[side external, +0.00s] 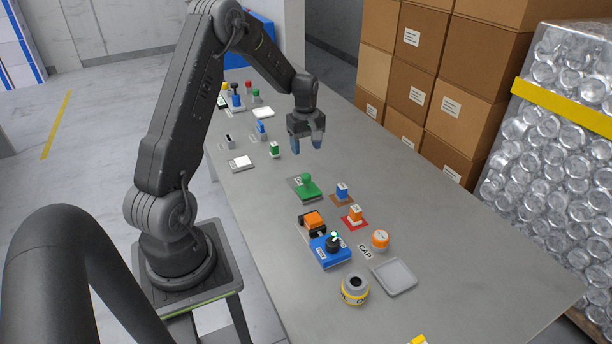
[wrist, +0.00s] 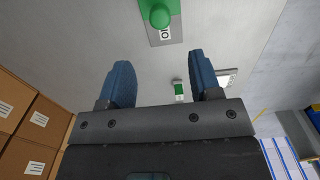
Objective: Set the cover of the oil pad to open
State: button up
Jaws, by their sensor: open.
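A green cover with a round green knob (side external: 307,187) lies flat on a grey plate in the middle of the table. A partly hidden label, apparently "OIL", shows beside it. Whether any pad surface is exposed, I cannot tell. My gripper (side external: 308,146) is open and empty, with blue fingers pointing down, above the table and behind the cover. It also shows in the wrist view (wrist: 161,72), apart from the cover.
A small green-and-white block (side external: 274,149) stands behind the cover. In front are a blue-and-white stamp (side external: 342,192), an orange stamp (side external: 355,215), a blue box (side external: 330,250), an orange cap (side external: 380,240), a yellow-banded jar (side external: 355,289) and a grey tray (side external: 395,277). The table's right side is clear.

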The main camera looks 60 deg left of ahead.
aim_at(306, 175)
notch_tip(306, 175, down, 11)
jog(key=shift+f, duration=0.1)
dwell(0.4)
grip_shut()
dwell(0.4)
